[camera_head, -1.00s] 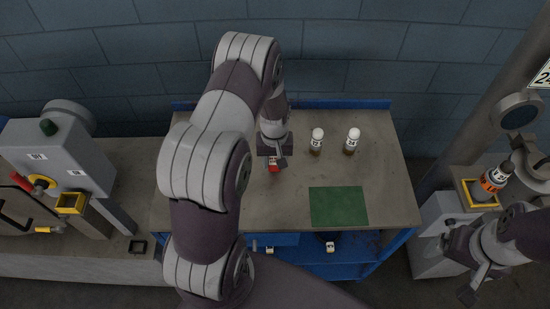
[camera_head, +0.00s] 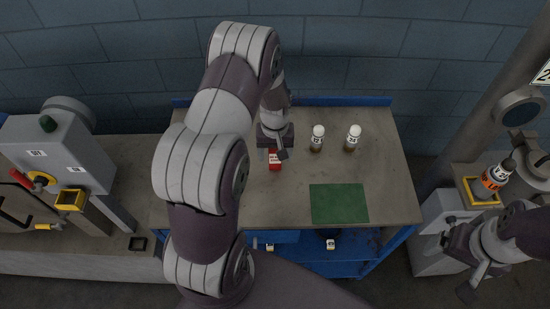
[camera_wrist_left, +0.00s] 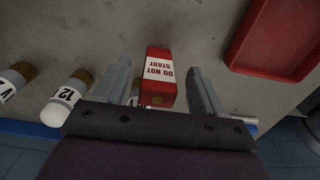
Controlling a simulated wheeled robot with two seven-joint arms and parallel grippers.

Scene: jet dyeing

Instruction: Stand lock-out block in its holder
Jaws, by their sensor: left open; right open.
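The lock-out block (camera_head: 275,161), red with a white "DO NOT START" label, is on the grey tabletop. In the left wrist view the block (camera_wrist_left: 160,78) sits between my left gripper's two open fingers (camera_wrist_left: 162,88), with a gap at each side. In the head view my left gripper (camera_head: 277,152) is just behind the block and partly covers it. My right gripper (camera_head: 474,276) is open and empty at the lower right, away from the table. I cannot tell which fixture is the holder; a small black square frame (camera_head: 138,236) and a yellow-rimmed box (camera_head: 69,208) are at the left.
Two white-capped bottles (camera_head: 318,138) (camera_head: 353,138) stand right of the block. A green mat (camera_head: 339,204) lies at the table's front right. A red tray (camera_wrist_left: 236,60) shows in the left wrist view.

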